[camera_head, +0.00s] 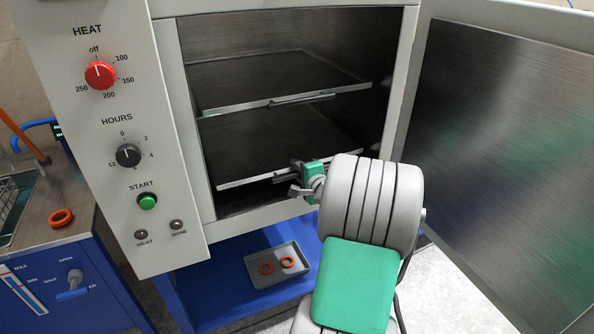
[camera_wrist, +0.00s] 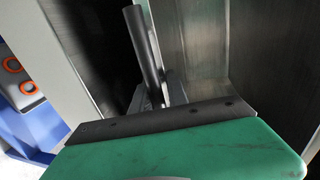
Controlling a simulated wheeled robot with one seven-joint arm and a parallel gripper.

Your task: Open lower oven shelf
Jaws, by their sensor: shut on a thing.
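The oven (camera_head: 208,90) stands with its door (camera_head: 510,130) swung wide open to the right. Inside are two flat dark shelves. The upper shelf (camera_head: 270,80) has a bar handle on its front edge. The lower shelf (camera_head: 270,140) has its front edge near the oven opening. My gripper (camera_head: 296,180) is at the front edge of the lower shelf, right of its middle, and is shut on the shelf's handle. In the wrist view the dark handle bar (camera_wrist: 143,45) rises from between the fingers; the fingertips are partly hidden by the green gripper body.
The control panel (camera_head: 125,140) with knobs is at the left of the oven. A grey tray (camera_head: 275,278) with orange rings sits below on a blue stand (camera_head: 215,300). A blue bench (camera_head: 75,280) with an orange ring stands at left. The open door bounds the right side.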

